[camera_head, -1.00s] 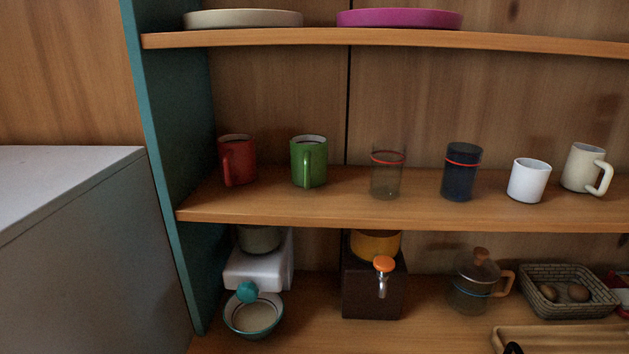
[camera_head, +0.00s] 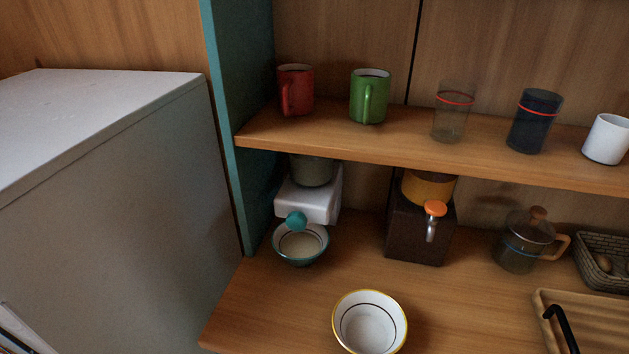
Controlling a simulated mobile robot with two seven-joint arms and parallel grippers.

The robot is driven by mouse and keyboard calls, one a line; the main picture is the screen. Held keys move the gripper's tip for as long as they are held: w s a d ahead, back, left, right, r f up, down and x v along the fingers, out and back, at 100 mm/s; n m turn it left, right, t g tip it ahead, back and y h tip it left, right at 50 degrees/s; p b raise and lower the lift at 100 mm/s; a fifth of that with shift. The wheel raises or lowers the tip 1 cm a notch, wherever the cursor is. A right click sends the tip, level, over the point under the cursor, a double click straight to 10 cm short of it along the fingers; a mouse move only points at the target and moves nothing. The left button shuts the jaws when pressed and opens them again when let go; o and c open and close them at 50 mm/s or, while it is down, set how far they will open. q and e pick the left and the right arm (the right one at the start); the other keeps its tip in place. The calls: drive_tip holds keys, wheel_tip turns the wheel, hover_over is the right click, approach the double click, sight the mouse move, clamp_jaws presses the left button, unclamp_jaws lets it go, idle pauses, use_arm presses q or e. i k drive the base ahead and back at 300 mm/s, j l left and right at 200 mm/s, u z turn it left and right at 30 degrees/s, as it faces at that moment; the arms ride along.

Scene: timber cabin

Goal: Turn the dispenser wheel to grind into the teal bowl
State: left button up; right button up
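The white dispenser (camera_head: 310,204) stands on the lower shelf at the left, close to the teal side panel. A teal knob, likely its wheel (camera_head: 296,221), sits on its front. The teal bowl (camera_head: 300,259) stands upright below the wheel, with a pale inside; the wheel hides part of its back rim. A grey-green container (camera_head: 312,171) tops the dispenser, partly hidden by the shelf above. Neither of my grippers shows in the head view.
A dark dispenser (camera_head: 416,234) with an orange knob stands to the right. A yellow-rimmed white bowl (camera_head: 369,324) stands at the front. A glass pot (camera_head: 522,246) and wooden tray (camera_head: 590,325) are farther right. A grey cabinet (camera_head: 130,220) flanks the left. Mugs line the upper shelf.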

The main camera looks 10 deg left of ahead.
sight(297, 221)
drive_tip(key=l+u, duration=0.35)
drive_tip(key=i+l+u, duration=0.1)
drive_tip(key=u, duration=0.3)
drive_tip(key=l+u, duration=0.35)
